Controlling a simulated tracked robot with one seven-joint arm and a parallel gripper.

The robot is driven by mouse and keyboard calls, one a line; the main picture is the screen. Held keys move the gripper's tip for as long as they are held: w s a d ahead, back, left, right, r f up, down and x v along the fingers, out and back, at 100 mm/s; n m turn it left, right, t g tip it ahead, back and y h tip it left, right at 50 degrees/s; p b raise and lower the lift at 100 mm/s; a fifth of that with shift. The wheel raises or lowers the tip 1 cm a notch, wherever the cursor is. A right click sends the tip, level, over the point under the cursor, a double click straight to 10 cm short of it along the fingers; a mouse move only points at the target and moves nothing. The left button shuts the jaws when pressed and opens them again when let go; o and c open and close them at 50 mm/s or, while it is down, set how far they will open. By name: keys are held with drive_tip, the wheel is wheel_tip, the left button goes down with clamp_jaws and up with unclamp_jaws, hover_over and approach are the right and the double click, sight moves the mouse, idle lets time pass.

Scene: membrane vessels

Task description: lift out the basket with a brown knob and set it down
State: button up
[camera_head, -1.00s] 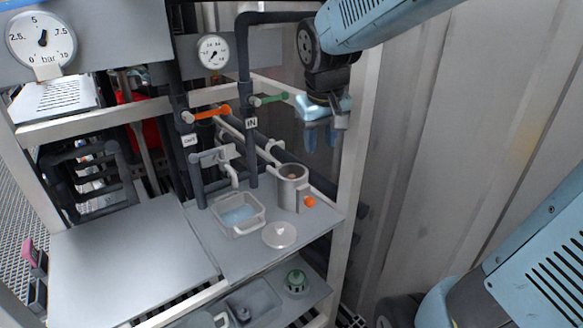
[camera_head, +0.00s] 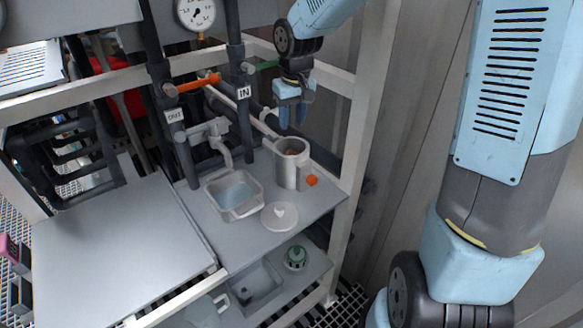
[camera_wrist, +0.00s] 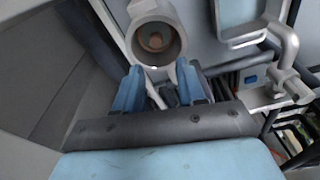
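The grey cylindrical vessel (camera_head: 289,172) stands open on the right of the shelf, with an orange knob (camera_head: 312,180) on its side. Inside it a brown round knob (camera_wrist: 155,41) shows in the wrist view; the basket under it is mostly hidden by the vessel wall. My gripper (camera_head: 292,113) hangs above the vessel in the head view, fingers pointing down. In the wrist view my gripper (camera_wrist: 160,88) has its two blue fingers apart with nothing between them, and the vessel's mouth lies beyond the fingertips.
A round lid (camera_head: 279,217) lies in front of the vessel. A basin with bluish water (camera_head: 235,190) sits left under a tap. A green-topped basket (camera_head: 296,258) and a grey tray (camera_head: 262,284) are on the lower shelf. The left worktop (camera_head: 120,255) is bare. A frame post (camera_head: 362,120) stands at right.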

sight(291, 151)
drive_tip(key=f, duration=0.3)
drive_tip(key=w+f, duration=0.1)
drive_tip(key=f, duration=0.7)
drive_tip(key=shift+w+f, duration=0.25)
drive_tip(key=shift+w, duration=0.1)
drive_tip(key=shift+c, duration=0.4)
clamp_jaws()
